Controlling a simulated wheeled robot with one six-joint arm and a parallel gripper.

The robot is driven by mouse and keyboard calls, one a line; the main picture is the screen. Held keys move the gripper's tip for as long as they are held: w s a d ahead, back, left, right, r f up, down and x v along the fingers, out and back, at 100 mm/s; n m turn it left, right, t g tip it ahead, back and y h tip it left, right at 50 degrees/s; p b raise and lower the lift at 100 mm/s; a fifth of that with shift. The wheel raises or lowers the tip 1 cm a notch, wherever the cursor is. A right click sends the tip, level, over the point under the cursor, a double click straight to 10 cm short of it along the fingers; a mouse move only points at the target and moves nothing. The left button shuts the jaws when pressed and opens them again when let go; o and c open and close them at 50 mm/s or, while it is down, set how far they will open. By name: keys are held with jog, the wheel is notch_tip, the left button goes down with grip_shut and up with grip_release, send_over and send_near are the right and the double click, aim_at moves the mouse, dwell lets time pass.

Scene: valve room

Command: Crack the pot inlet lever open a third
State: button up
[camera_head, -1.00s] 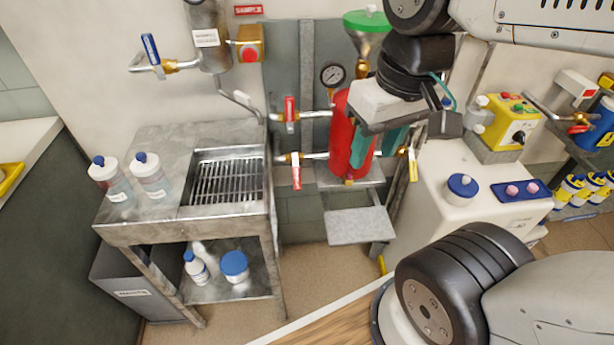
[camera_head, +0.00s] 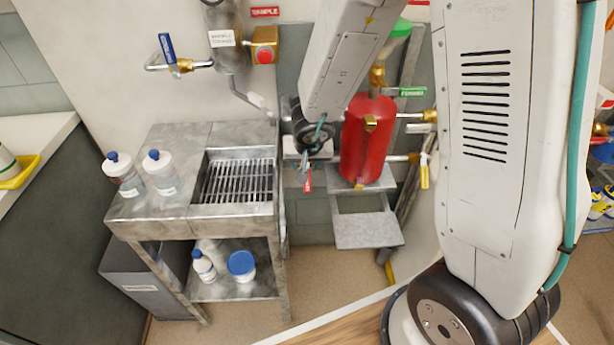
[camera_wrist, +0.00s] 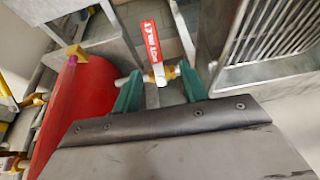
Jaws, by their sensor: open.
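A red lever (camera_wrist: 151,42) with white lettering sits on a brass valve (camera_wrist: 160,75) in the wrist view; its lettering is too blurred to read. In the head view a red lever (camera_head: 307,180) hangs down just left of the red pot (camera_head: 367,142). My gripper (camera_wrist: 160,70) is open, its green fingers on either side of the brass valve and the lever's base. I cannot tell whether either finger touches. In the head view my wrist hides the pipes left of the pot. The pot also shows at the left of the wrist view (camera_wrist: 78,108).
A steel sink bench (camera_head: 158,217) with a grate and two bottles stands left of the pot. A yellow lever (camera_head: 424,172) and a green lever (camera_head: 410,91) are right of it. A blue lever (camera_head: 167,47) is at upper left. A grey step (camera_head: 367,230) lies below the pot.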

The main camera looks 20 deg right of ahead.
jog(key=shift+s+d+f, duration=0.15)
jog(key=shift+d+f, duration=0.1)
jog(key=shift+f, duration=0.4)
jog(key=shift+x, duration=3.7)
jog(key=shift+d, duration=0.1)
grip_shut()
jog(key=shift+d, duration=0.15)
